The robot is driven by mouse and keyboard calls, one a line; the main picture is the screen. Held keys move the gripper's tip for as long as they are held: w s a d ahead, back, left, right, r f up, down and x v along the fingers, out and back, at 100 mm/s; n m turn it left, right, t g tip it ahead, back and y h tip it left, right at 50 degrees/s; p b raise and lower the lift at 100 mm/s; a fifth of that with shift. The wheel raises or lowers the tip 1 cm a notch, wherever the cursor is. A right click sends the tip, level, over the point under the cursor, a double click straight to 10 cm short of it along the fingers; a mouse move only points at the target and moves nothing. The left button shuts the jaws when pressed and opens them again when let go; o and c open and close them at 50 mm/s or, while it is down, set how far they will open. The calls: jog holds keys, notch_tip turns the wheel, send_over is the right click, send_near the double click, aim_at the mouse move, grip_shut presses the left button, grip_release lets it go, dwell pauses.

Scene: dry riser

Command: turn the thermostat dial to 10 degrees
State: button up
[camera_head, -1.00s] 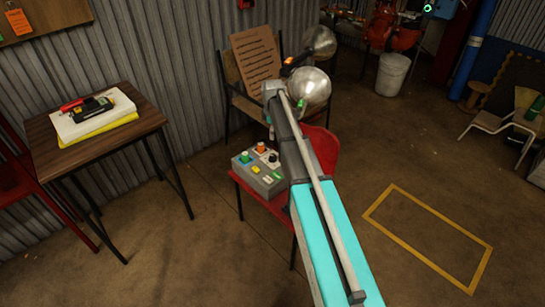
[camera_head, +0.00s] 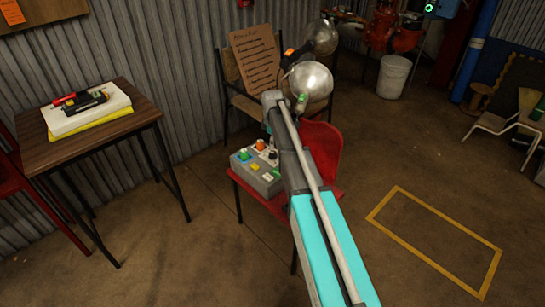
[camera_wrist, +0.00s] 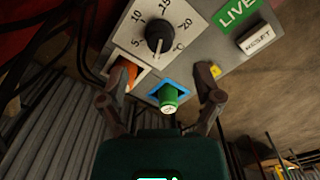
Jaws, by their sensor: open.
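The thermostat dial is a black knob (camera_wrist: 158,38) on a white scale plate, with 5, 10, 15 and 20 legible. Its pointer seems to face down in the wrist view, away from the 10. It sits on a grey control box (camera_head: 258,172) on a red chair. My gripper (camera_wrist: 160,100) is open in the wrist view, its two fingers apart and below the dial. A green button (camera_wrist: 170,97) with a blue surround shows between the fingers, and I cannot tell whether they touch it. In the head view my arm hides part of the box, and the gripper is not clearly visible.
An orange control (camera_wrist: 127,75) lies by the left finger, and a RESET button (camera_wrist: 257,38) is at upper right. A wooden table (camera_head: 140,118) stands at left. Open floor with a yellow outline (camera_head: 430,233) lies at right.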

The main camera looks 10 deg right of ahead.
aim_at(273, 152)
jog(key=shift+f+b, duration=2.55)
jog(key=shift+f, duration=0.35)
jog(key=shift+c, duration=0.3)
grip_shut()
